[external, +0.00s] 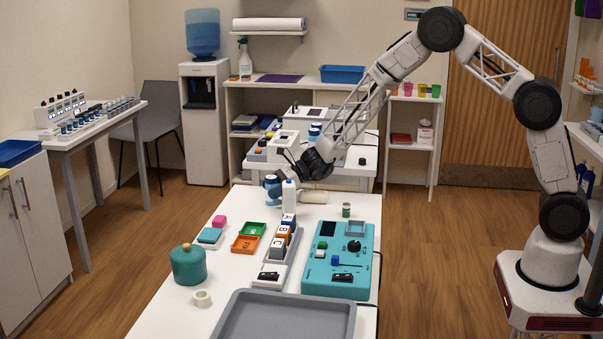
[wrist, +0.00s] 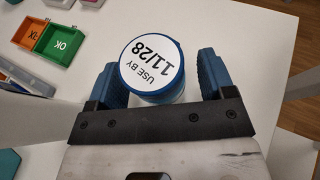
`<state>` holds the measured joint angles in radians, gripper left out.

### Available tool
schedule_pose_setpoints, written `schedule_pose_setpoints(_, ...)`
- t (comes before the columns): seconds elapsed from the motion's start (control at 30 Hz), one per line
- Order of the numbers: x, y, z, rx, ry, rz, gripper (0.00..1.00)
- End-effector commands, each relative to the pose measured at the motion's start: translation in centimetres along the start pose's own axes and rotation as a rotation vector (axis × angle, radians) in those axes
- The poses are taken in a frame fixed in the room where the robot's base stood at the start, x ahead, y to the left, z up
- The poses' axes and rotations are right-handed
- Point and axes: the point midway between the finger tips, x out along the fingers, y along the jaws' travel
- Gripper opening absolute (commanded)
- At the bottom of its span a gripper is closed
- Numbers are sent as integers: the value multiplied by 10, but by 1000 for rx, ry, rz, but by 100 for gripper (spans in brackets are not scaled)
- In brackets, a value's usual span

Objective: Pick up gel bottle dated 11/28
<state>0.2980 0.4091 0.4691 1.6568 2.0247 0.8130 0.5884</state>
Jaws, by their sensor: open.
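The gel bottle (wrist: 152,66) shows from above in the wrist view. It has a blue rim and a white round top printed "USE BY 11/28". My gripper (wrist: 161,78) is open, with one blue finger on each side of the bottle's top. Whether the fingers touch it is not clear. In the external view my gripper (external: 280,184) is low over the far end of the white table. The bottle is hard to tell from the blue fingers there.
A white upright container (external: 290,197) stands close beside my gripper. A green tray (external: 252,229) and an orange tray (external: 244,244) lie nearer. A small green-and-white cylinder (external: 346,210), a teal device (external: 322,278) and a teal pot (external: 188,266) stand on the table.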

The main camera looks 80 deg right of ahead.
Motion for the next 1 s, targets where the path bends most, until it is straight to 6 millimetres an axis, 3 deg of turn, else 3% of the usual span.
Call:
schedule_pose_setpoints(0.43, 0, 0, 0, 0, 0, 0, 74)
schedule_pose_setpoints(0.8, 0, 0, 1, -1, -1, 0, 19)
schedule_pose_setpoints(1.0, 0, 0, 1, -1, -1, 0, 19)
